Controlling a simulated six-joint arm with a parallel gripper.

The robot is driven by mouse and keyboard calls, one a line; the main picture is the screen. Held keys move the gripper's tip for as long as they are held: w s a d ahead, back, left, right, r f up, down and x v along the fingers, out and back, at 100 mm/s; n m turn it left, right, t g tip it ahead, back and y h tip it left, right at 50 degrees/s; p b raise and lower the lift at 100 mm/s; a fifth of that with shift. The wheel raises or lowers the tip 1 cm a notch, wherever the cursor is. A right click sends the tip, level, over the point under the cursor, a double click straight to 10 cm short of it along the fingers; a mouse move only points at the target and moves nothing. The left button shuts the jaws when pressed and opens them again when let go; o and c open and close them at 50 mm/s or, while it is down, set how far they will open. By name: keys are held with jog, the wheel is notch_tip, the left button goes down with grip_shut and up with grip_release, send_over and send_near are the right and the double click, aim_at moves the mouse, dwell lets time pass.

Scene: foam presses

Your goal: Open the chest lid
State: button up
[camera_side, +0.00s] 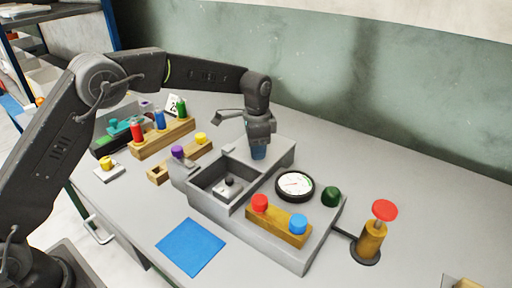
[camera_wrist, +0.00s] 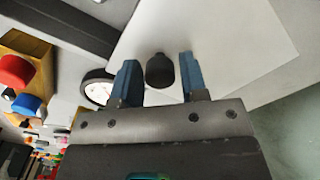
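The grey chest (camera_side: 199,200) stands mid-table, and its compartment is uncovered. A small object with a dark knob (camera_side: 229,182) lies inside it. A flat grey panel, which looks like the lid (camera_side: 282,152), lies back and right of the opening. It fills much of the wrist view as a pale surface (camera_wrist: 225,45). My gripper (camera_side: 258,153) points down over this panel, its blue fingertips low. In the wrist view a dark round knob (camera_wrist: 159,70) stands between the fingers of my gripper (camera_wrist: 160,78), with narrow gaps on both sides. The side view hides this knob.
A gauge (camera_side: 294,185), a green knob (camera_side: 331,196) and a wooden block (camera_side: 280,224) with red and blue buttons stand to the right. A red-topped plunger (camera_side: 370,235) stands far right. Wooden racks (camera_side: 165,140) stand left. A blue mat (camera_side: 190,247) lies in front.

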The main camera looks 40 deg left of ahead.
jog(key=shift+o, duration=1.2)
jog(key=shift+r, duration=0.1)
notch_tip(320, 180, up, 14)
jog(key=shift+f, duration=0.2)
